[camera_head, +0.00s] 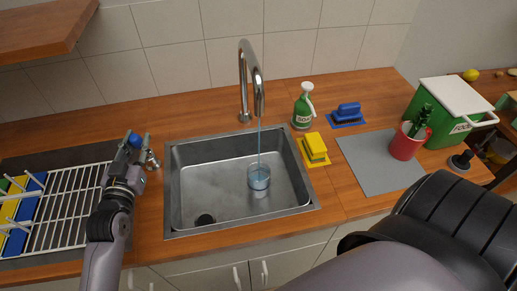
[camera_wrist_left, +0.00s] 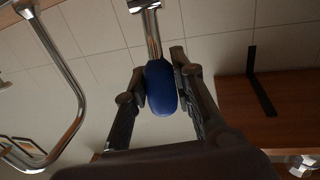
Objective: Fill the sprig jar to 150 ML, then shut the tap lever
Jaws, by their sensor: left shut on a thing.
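The clear jar (camera_head: 259,180) stands in the sink (camera_head: 215,160) under the chrome spout (camera_head: 253,75). A thin stream of water (camera_head: 259,140) runs into it, and bluish water shows inside. Its markings are too small to read, so I cannot tell the level in ML. The blue-ended tap lever (camera_head: 135,140) is left of the sink. My left gripper (camera_head: 132,147) is at the lever. In the left wrist view the blue lever end (camera_wrist_left: 161,88) sits between both fingers, which are shut on it. My right gripper is not in view.
A dish rack (camera_head: 62,215) stands left of the sink.

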